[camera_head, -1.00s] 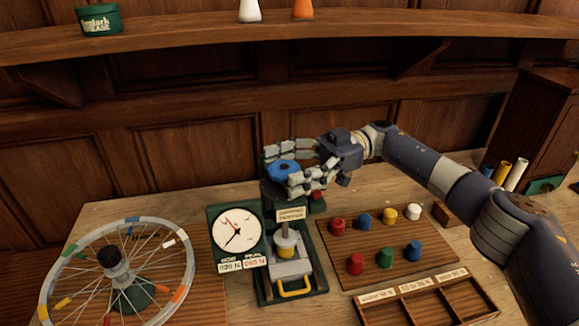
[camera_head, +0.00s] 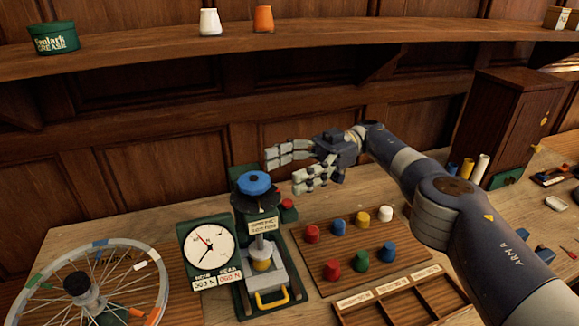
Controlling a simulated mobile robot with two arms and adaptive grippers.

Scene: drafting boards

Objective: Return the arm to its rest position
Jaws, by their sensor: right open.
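My right gripper (camera_head: 300,168) is open and empty. It is above the bench, to the right of and apart from the blue knob (camera_head: 254,183) on top of the green press (camera_head: 238,262). My right arm (camera_head: 435,195) comes in from the lower right and is raised and bent over the bench. A yellow piece (camera_head: 262,265) sits under the press's plunger. My left gripper does not show.
A dial gauge (camera_head: 208,246) stands left of the press, beside a spoked wheel (camera_head: 95,285). A board with coloured pegs (camera_head: 330,268) and a compartment tray (camera_head: 400,305) lie below my right arm. A wooden cabinet (camera_head: 505,125) stands at right, under a shelf (camera_head: 300,45).

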